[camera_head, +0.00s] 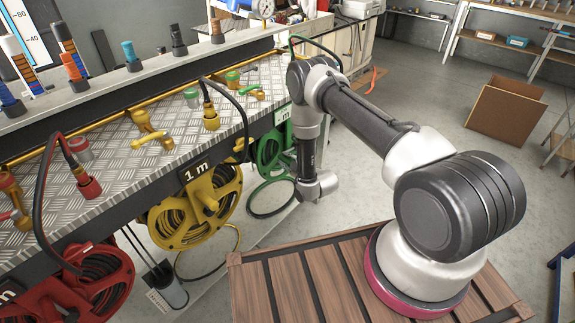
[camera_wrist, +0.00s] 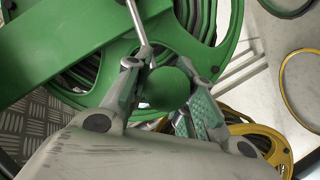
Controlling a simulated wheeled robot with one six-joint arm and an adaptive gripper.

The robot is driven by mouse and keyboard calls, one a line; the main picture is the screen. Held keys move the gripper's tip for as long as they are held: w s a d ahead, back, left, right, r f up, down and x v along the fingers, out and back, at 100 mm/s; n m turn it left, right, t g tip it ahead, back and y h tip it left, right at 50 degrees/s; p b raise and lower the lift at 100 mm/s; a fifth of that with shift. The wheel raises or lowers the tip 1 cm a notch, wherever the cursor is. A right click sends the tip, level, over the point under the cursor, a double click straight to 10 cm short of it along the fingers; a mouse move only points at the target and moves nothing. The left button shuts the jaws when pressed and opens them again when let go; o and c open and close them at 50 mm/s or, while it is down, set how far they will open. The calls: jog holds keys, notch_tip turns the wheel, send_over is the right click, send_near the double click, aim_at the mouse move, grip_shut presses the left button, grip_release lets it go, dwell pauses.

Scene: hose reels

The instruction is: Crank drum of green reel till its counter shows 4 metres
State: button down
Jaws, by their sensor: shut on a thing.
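The green reel (camera_head: 268,155) hangs under the bench, partly behind my arm; it fills the top of the wrist view (camera_wrist: 95,58). Its counter plate (camera_head: 282,114) is partly cut off by my arm, and I cannot read the number. A green crank knob (camera_wrist: 163,90) on a metal crank rod (camera_wrist: 137,22) stands out from the reel. My gripper (camera_wrist: 165,78) is shut on this knob, with one finger on each side of it. In the head view the fingers are hidden behind my wrist.
The yellow reel (camera_head: 197,212), with a counter (camera_head: 194,172) reading 1 m, is beside the green one. A red reel (camera_head: 85,285) is at the lower left. Valves stand on the metal bench top (camera_head: 110,150). A cardboard box (camera_head: 505,110) stands on the floor at right.

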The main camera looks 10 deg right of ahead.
jog(key=r, duration=0.1)
jog(key=r+m+g, duration=0.1)
jog(key=w+d+r+m+y, duration=0.1)
jog(key=r, duration=0.1)
jog(key=shift+d, duration=0.1)
jog(key=shift+w+d+r+m+g+y, duration=0.2)
jog(key=shift+w+d+r+m+g, duration=0.15)
jog(key=shift+d+r+m, duration=0.35)
jog(key=shift+w+d+r+m+g+y, duration=0.25)
jog(key=shift+w+d+r+m, duration=0.2)
jog(key=shift+r, duration=0.45)
jog(key=c, duration=1.2)
grip_release()
